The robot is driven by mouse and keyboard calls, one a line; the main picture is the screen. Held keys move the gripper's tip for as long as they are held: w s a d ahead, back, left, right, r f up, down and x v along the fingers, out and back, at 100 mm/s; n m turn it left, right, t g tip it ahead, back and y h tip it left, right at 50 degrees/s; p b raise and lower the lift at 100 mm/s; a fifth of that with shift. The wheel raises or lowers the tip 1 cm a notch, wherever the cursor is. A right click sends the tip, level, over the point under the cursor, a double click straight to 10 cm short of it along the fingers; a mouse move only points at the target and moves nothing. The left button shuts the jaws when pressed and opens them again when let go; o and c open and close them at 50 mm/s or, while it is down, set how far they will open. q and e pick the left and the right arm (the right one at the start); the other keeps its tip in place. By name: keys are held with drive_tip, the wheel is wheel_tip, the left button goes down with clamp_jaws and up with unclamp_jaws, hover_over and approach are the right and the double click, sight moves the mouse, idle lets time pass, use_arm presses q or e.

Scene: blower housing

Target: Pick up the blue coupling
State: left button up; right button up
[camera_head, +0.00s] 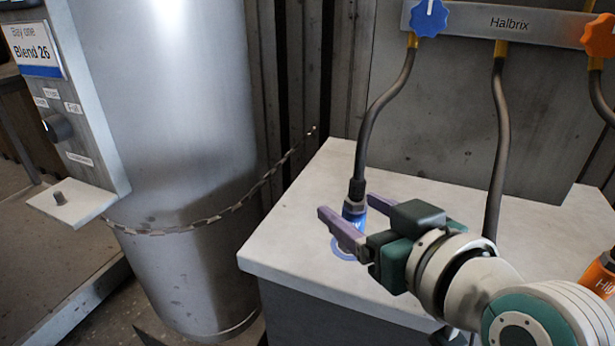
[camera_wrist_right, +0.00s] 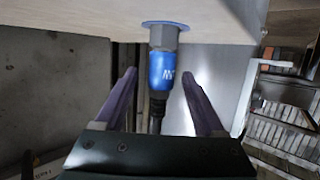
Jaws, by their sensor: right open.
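The blue coupling (camera_head: 353,211) stands upright on the pale bench top, at the end of a dark hose that comes down from the panel. In the right wrist view the gripper (camera_wrist_right: 160,74) shows a gap on both sides of the coupling. A blue ring (camera_head: 345,248) marks the bench at its foot. My left gripper is out of view.
An orange coupling (camera_head: 602,272) stands at the right edge. The Halbrix panel (camera_head: 510,22) with a blue knob (camera_head: 429,17) and an orange knob (camera_head: 599,36) is above. Another hose (camera_head: 498,150) hangs behind my right arm. A chained steel cylinder (camera_head: 165,120) stands left.

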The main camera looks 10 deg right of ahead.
drive_tip(key=b+x, duration=0.1)
drive_tip(key=x, duration=0.2)
drive_tip(key=shift+w+a, duration=0.15)
drive_tip(key=shift+w, duration=0.25)
clamp_jaws()
drive_tip(key=shift+r, duration=0.1)
